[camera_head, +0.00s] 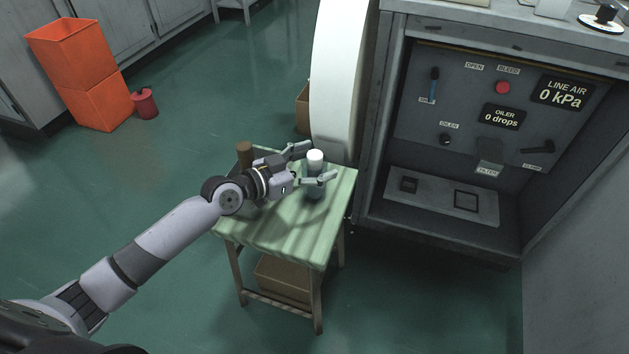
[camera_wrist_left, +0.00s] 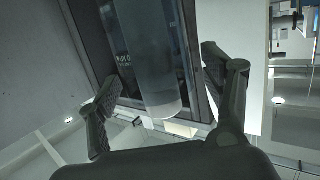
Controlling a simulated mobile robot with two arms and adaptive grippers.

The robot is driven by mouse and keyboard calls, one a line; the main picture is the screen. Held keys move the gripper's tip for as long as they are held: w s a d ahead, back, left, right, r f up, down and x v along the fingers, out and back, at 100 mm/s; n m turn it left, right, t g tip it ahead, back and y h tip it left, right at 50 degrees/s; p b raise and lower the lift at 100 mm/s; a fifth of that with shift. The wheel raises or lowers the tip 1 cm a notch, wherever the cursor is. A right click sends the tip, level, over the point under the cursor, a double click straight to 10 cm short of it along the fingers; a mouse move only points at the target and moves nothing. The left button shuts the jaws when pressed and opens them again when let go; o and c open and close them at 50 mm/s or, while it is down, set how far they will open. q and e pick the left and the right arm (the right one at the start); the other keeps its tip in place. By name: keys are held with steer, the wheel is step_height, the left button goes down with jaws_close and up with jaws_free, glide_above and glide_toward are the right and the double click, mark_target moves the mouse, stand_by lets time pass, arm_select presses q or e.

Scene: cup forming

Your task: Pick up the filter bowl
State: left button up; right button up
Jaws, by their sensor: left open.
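The filter bowl appears to be the upright clear-grey cylinder with a white top (camera_head: 315,182), standing on the pale green striped top of a small wooden table (camera_head: 290,240). My left gripper (camera_head: 311,164) reaches in from the left at the bowl's height. Its two fingers are spread open, one on the far side of the bowl and one on the near side. In the left wrist view the translucent bowl (camera_wrist_left: 155,65) fills the space between the open fingers (camera_wrist_left: 163,95), with visible gaps on both sides. My right gripper is not in view.
A large white rounded body (camera_head: 338,80) and a grey machine cabinet with a control panel (camera_head: 500,110) stand close behind and right. Orange bins (camera_head: 80,70) stand far left. Open green floor lies around.

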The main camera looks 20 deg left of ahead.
arm_select(q)
steer(key=c, duration=1.6)
steer(key=shift+c, duration=0.3)
steer(key=shift+r, duration=0.15)
